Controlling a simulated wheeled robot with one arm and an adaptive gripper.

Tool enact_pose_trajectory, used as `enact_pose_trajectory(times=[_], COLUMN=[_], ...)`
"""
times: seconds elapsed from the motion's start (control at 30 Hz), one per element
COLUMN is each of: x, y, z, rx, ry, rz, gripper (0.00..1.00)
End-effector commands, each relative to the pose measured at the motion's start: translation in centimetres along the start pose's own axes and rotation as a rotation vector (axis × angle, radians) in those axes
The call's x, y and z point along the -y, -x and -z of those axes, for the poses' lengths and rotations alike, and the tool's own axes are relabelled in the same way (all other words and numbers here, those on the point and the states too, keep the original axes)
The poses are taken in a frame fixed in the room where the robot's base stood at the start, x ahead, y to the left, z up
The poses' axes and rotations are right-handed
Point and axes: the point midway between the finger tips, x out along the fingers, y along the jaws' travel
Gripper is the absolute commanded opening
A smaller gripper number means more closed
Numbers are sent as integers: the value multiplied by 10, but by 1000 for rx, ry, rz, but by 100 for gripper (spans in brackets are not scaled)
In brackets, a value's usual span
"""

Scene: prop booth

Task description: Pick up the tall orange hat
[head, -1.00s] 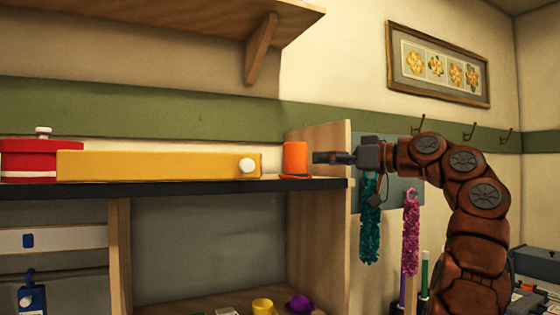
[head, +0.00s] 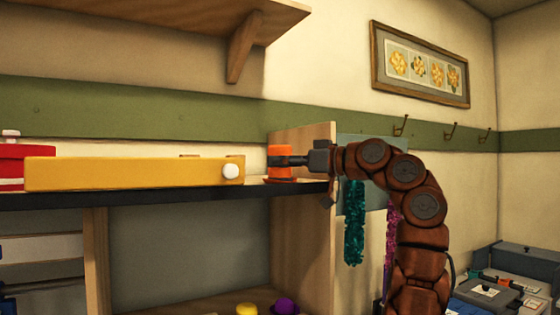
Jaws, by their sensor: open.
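The tall orange hat (head: 281,173) stands upright on the black-edged shelf (head: 170,196), near its right end. It is a small cylinder with a brim at the shelf surface. My gripper (head: 280,161) comes in from the right at the height of the hat's crown, and its dark fingers overlap the hat in the picture. The jaws are open. I cannot tell whether a finger touches the hat or whether both sides of it are straddled.
A long yellow box (head: 120,173) with a white knob lies left of the hat, and a red round box (head: 10,165) is farther left. A wooden end panel (head: 312,138) rises at the shelf's right end. Teal (head: 354,225) and pink garlands (head: 391,235) hang below my arm.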

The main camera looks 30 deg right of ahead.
Motion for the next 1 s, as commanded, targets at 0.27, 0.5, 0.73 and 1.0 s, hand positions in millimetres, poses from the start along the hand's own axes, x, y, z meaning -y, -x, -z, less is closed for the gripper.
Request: enact_pose_trajectory(times=[0.27, 0.5, 0.73, 1.0], x=[0, 0, 0, 0], y=[-12, -12, -12, -12], z=[2, 1, 1, 1], rx=[-4, -3, -3, -3], ry=[3, 2, 2, 2], rz=[-1, -1, -1, -1], gripper=[89, 80, 56, 36])
